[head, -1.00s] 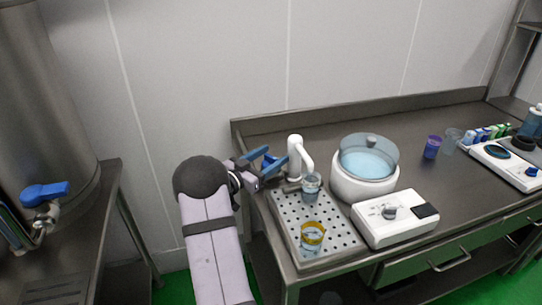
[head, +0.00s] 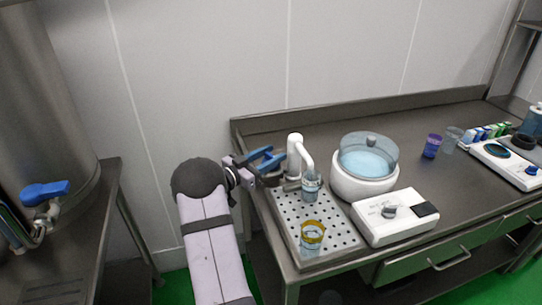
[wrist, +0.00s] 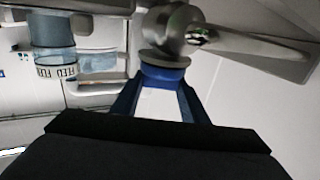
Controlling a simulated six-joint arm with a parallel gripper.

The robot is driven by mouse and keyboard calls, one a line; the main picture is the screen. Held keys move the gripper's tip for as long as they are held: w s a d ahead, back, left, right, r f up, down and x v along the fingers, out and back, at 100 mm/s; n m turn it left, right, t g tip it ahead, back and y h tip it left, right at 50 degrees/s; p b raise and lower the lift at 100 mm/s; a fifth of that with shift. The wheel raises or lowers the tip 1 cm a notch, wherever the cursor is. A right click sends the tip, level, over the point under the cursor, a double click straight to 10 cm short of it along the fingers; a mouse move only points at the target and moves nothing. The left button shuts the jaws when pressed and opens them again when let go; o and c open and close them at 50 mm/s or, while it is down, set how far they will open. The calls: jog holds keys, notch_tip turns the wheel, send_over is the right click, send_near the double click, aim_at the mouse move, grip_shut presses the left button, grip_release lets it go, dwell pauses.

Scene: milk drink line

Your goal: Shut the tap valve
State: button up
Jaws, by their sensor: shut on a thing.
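The white tap (head: 296,153) stands at the back left corner of the perforated drip tray, its spout bent over a glass. My gripper (head: 272,160) is at its left side, with both blue fingers reaching toward the tap. In the wrist view my gripper (wrist: 163,84) is shut on the tap valve (wrist: 165,58), a round grey knob on the tap's body. The exact contact is partly hidden by the fingertips. A clear glass with liquid (head: 311,188) stands under the spout and looks upside down in the wrist view (wrist: 52,45).
A yellow-rimmed glass (head: 312,238) stands at the front of the drip tray (head: 340,233). A white pot with a clear lid (head: 362,185) and a white control box (head: 395,218) are to the right. A tank with a blue-handled valve (head: 45,192) is far left.

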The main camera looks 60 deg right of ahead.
aim_at(269, 156)
jog(key=shift+f+m+g+y+b, duration=0.1)
jog(key=shift+m+g+y+b, duration=0.3)
jog(key=shift+m+g+y, duration=0.75)
jog(key=shift+f+m+g+y+b, duration=0.1)
jog(key=shift+m+g+y+b, duration=0.35)
jog(key=shift+m+g, duration=0.75)
jog(key=shift+r+m+g+y+b, duration=0.1)
jog(key=shift+m+g+y+b, duration=0.15)
jog(key=shift+g, duration=0.3)
jog(key=shift+r+g+y+b, duration=0.1)
jog(key=shift+g+y, duration=0.25)
jog(key=shift+g, duration=0.15)
jog(key=o, duration=1.1)
jog(key=b+v, duration=0.1)
jog(key=v, duration=0.5)
jog(key=shift+w+a, duration=0.1)
jog(key=shift+w+a+r+b, duration=0.1)
jog(key=shift+w+a+b, duration=0.2)
jog(key=shift+w+a, duration=0.05)
